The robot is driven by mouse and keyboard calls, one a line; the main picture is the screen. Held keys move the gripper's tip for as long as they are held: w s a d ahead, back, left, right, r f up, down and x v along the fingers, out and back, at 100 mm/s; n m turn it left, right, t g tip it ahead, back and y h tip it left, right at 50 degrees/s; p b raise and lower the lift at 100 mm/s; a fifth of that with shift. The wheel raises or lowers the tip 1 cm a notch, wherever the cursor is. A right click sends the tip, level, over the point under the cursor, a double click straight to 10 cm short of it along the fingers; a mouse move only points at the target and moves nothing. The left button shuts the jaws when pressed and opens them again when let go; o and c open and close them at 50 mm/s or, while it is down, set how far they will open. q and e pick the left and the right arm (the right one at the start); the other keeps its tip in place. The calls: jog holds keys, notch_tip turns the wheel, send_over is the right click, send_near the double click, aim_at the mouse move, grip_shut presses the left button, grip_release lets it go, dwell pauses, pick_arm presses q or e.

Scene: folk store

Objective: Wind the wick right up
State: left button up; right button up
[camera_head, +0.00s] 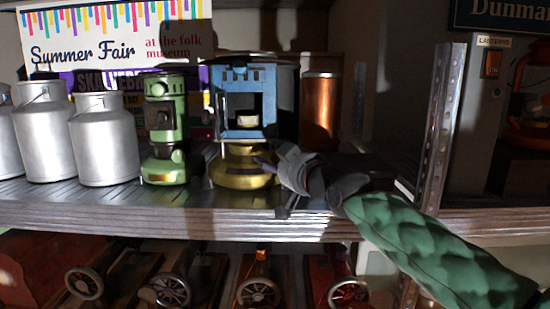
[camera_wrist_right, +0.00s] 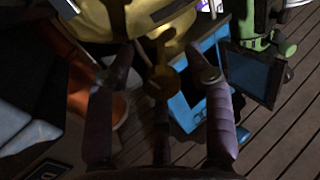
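A blue paraffin stove (camera_head: 229,84) with a rounded brass tank (camera_head: 238,181) stands on the shelf. In the right wrist view its blue body (camera_wrist_right: 205,95) and brass tank (camera_wrist_right: 150,20) show close up, turned in the picture. A small round brass wick knob (camera_wrist_right: 162,82) sticks out toward my right gripper (camera_wrist_right: 164,70). The gripper's fingers are apart, one on each side of the knob; I cannot tell whether either touches it. In the head view my right gripper (camera_head: 268,164) is at the tank's right front and hides the knob. My left gripper is not in view.
A green stove (camera_head: 163,120) stands left of the blue one, then several metal churns (camera_head: 103,140). A copper cylinder (camera_head: 320,108) stands behind right. A perforated metal post (camera_head: 440,125) rises near my right arm. Wheeled toys (camera_head: 258,290) fill the level below the shelf edge (camera_head: 150,216).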

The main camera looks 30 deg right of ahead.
grip_shut()
jog(key=shift+a+f, duration=0.1)
jog(key=m, duration=0.2)
jog(key=shift+m+p, duration=0.3)
jog(key=shift+p, duration=0.1)
jog(key=shift+w+f+m, duration=0.1)
jog(key=shift+f+m, duration=0.05)
jog(key=shift+m, duration=0.55)
jog(key=shift+o, duration=1.4)
grip_release()
